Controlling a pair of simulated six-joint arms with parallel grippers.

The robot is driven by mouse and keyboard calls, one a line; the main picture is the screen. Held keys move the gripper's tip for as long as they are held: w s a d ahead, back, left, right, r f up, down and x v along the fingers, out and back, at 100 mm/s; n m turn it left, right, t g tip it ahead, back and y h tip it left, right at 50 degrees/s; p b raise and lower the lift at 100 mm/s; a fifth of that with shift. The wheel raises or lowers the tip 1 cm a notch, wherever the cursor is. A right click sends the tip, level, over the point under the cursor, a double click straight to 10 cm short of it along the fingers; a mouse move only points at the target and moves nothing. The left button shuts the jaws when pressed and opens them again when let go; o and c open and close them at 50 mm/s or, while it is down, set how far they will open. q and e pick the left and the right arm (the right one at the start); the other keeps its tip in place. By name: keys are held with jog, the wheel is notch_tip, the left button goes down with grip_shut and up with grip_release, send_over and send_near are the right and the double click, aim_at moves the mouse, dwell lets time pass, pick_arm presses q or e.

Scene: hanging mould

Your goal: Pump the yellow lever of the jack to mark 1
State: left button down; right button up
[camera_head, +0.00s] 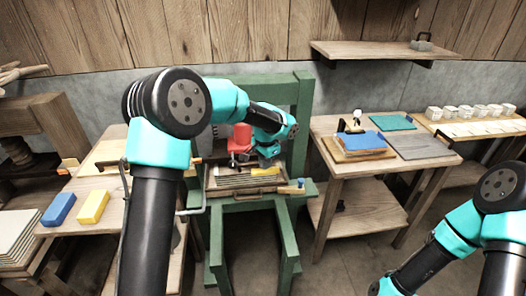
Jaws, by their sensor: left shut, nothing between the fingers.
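The red jack (240,137) stands in the green press frame (300,110) at the middle of the head view. The yellow lever (265,171) shows low in front of the jack, pointing right over a stack of boards. My left gripper (268,157) is small and partly hidden by its own wrist. It points down just above the lever, shut and empty; I cannot tell whether it touches the lever. A small marked scale (214,131) shows left of the jack, partly hidden by my left arm; its marks are too small to read. My right gripper is out of view.
A blue block (58,209) and a yellow block (92,207) lie on the left table. The right table (335,175) holds a blue book-like stack (364,140) and flat sheets. White cups (470,111) stand far right. The green uprights and crossbar surround the jack closely.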

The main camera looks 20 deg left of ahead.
pick_arm(q)
jog(key=shift+f, duration=4.5)
notch_tip(320, 180, up, 14)
jog(key=shift+f, duration=0.1)
dwell(0.7)
jog(key=shift+f, duration=7.35)
notch_tip(320, 180, up, 15)
jog(key=shift+f, duration=0.1)
